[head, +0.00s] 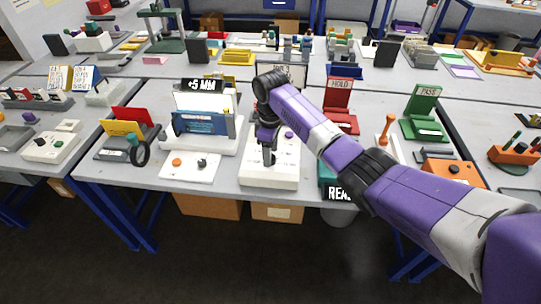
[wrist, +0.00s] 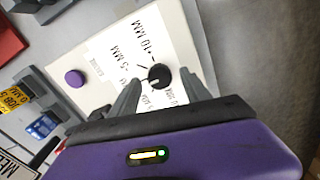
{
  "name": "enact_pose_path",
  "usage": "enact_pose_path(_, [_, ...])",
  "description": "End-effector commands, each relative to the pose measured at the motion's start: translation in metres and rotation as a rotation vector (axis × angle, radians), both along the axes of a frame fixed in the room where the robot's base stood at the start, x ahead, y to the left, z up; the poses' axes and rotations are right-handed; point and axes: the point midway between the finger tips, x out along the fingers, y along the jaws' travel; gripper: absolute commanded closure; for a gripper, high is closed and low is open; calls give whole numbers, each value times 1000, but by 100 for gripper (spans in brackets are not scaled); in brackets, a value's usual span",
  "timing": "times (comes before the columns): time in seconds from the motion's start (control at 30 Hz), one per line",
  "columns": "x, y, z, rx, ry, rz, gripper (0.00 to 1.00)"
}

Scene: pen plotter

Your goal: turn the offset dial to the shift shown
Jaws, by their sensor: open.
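A small sign reading "+5 MM" (head: 202,86) stands above the plotter at the back of the bench. The white dial panel (head: 284,172) lies at the bench's front, right of the plotter. In the wrist view, a round black offset dial (wrist: 158,76) sits on this panel (wrist: 105,60). A short white mark on the dial points toward the lower left of the picture. Printed MM labels, including "+10 MM", ring it; some are blurred or covered. My gripper (wrist: 160,78) is open, with one finger on each side of the dial; contact cannot be told. In the head view my gripper (head: 267,157) hides the dial.
A purple button (wrist: 74,78) is on the same panel, and shows in the head view (head: 289,134). A red HOLD stand (head: 341,105) and green PASS stand (head: 423,115) are right.

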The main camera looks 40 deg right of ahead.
Motion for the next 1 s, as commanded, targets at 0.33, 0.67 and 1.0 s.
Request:
enact_pose_path(0.33, [1, 0, -20, 0, -2, 0, 44])
enact_pose_path(0.67, [1, 0, -20, -1, -3, 0, 78])
enact_pose_path(1.0, [1, 0, -19, 0, -2, -12, 100])
